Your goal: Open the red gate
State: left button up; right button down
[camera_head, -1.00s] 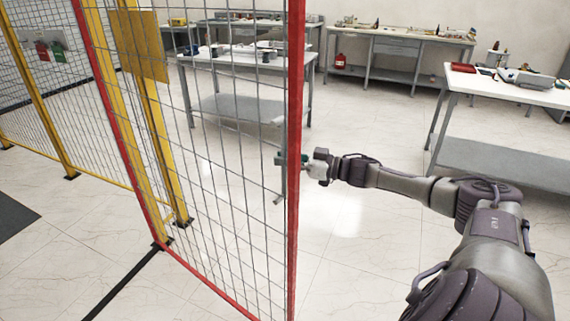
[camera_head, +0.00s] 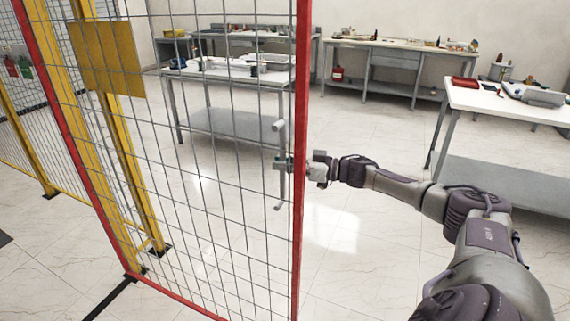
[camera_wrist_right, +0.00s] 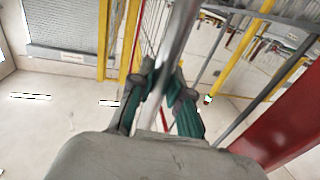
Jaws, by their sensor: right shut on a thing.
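The red gate (camera_head: 301,200) is a red frame with wire mesh. It stands swung out from the yellow fence posts, with its hinge side at the left. A grey upright bar handle (camera_head: 281,135) shows through the mesh near its free edge. My right gripper (camera_head: 284,163) reaches past the free edge to the handle. In the right wrist view my right gripper (camera_wrist_right: 163,88) has its green-padded fingers closed around the metal handle bar (camera_wrist_right: 176,45), and the red gate frame (camera_wrist_right: 285,125) is at the right. My left gripper is in neither view.
Yellow fence posts (camera_head: 130,150) and a yellow panel (camera_head: 107,58) stand at the left. A white-topped table (camera_head: 510,104) is at the right, a table (camera_head: 225,72) is behind the mesh, and a bench (camera_head: 400,44) is at the back. The floor between them is clear.

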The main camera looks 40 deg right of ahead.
jog(key=shift+a+f, duration=0.15)
jog(key=shift+f, duration=0.05)
jog(key=c, duration=1.1)
grip_release()
jog(key=shift+w, duration=0.1)
jog(key=shift+r, duration=0.1)
jog(key=v, duration=1.2)
